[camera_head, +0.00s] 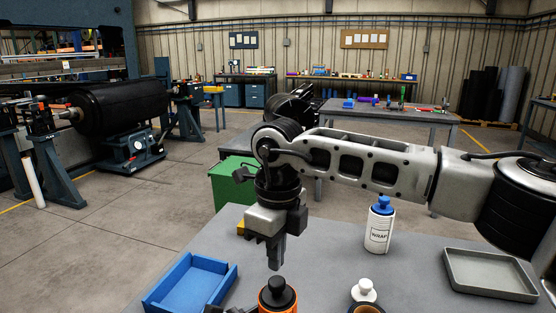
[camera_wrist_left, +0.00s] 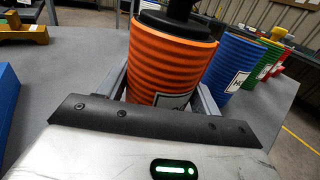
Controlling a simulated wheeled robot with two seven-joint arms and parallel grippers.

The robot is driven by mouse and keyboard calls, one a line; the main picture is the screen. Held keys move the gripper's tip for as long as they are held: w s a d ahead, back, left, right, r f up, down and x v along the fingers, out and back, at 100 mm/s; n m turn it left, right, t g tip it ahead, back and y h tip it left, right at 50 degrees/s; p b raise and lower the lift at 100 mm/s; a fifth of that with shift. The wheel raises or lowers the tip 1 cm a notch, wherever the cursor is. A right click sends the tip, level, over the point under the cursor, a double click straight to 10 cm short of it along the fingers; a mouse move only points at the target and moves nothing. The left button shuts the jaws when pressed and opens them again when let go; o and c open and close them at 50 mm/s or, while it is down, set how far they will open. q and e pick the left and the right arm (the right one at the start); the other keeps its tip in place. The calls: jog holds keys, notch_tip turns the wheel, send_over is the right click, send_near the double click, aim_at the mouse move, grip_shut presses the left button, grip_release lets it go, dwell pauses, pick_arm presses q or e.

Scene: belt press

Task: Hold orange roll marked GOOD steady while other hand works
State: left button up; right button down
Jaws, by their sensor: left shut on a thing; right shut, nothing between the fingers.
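The orange ribbed roll (camera_wrist_left: 168,62) with a black top fills the middle of the left wrist view. It stands upright on the grey table. Its white label is mostly hidden, so I cannot read the marking. My left gripper (camera_wrist_left: 163,88) is shut on the roll, with a finger on each side. In the head view the orange roll (camera_head: 264,301) shows only at the bottom edge, topped by a black knob. My right gripper (camera_head: 275,264) points down, shut and empty, just above and behind that knob, apart from it.
A blue tray (camera_head: 223,287) lies left of the roll. A white bottle with a blue cap (camera_head: 379,230) and a grey tray (camera_head: 490,289) are to the right. Blue (camera_wrist_left: 238,62), green and red rolls stand beyond the orange one. A green bin (camera_head: 232,181) is behind the table.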

aim_at(276, 282)
pick_arm(q)
jog(key=shift+a+f, duration=0.15)
jog(key=shift+f, duration=0.05)
pick_arm(e)
notch_tip(276, 282, up, 5)
jog(key=n+y, duration=0.2)
jog(key=shift+t, duration=0.4)
jog(key=shift+s+d+f, duration=0.1)
jog(key=shift+d+f, duration=0.05)
jog(key=shift+f, duration=1.05)
jog(key=shift+s+d+f, duration=0.1)
jog(key=shift+f, duration=1.15)
jog(key=shift+s+d+f, duration=0.1)
jog(key=shift+d+f, duration=0.05)
jog(key=shift+f, duration=1.05)
jog(key=shift+f, duration=0.5)
jog(key=shift+a+v, duration=0.15)
jog(key=shift+v, duration=0.7)
jog(key=shift+a+v, duration=0.15)
jog(key=shift+v, duration=0.65)
jog(key=shift+a+v, duration=0.2)
jog(key=shift+v, duration=0.65)
jog(key=shift+w, duration=0.15)
pick_arm(q)
jog(key=o, duration=1.2)
jog(key=shift+o, duration=0.8)
jog(key=shift+r, duration=0.1)
